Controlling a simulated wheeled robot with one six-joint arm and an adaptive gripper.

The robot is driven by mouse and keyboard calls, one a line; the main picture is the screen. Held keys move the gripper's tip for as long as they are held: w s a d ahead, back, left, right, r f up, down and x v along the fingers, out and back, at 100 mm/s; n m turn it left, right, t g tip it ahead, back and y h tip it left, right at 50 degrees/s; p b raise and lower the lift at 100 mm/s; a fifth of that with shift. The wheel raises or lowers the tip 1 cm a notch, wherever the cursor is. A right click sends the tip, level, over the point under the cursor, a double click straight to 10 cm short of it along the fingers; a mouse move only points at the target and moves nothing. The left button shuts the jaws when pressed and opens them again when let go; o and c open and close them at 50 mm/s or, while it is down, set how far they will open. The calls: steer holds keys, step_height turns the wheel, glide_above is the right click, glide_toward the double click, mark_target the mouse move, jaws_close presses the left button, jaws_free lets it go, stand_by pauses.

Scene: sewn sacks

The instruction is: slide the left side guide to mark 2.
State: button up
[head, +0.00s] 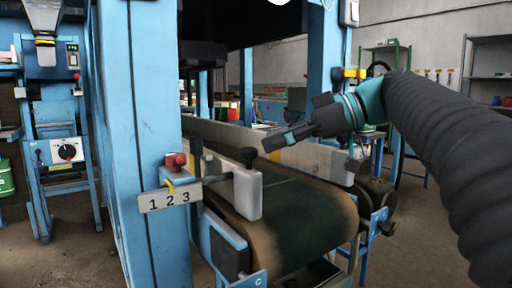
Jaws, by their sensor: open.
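The left side guide (248,194) is a pale upright plate at the near left edge of the conveyor belt (300,222). A black knob (248,156) stands on its top, and a grey rod (217,178) runs left from it toward the blue post.
A red knob (176,161) sits on a blue block above the scale. The blue post (145,120) stands close on the left of the guide. A pale rail (315,158) lines the belt's far right side. The space above the near belt is clear.

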steer(key=v, duration=0.6)
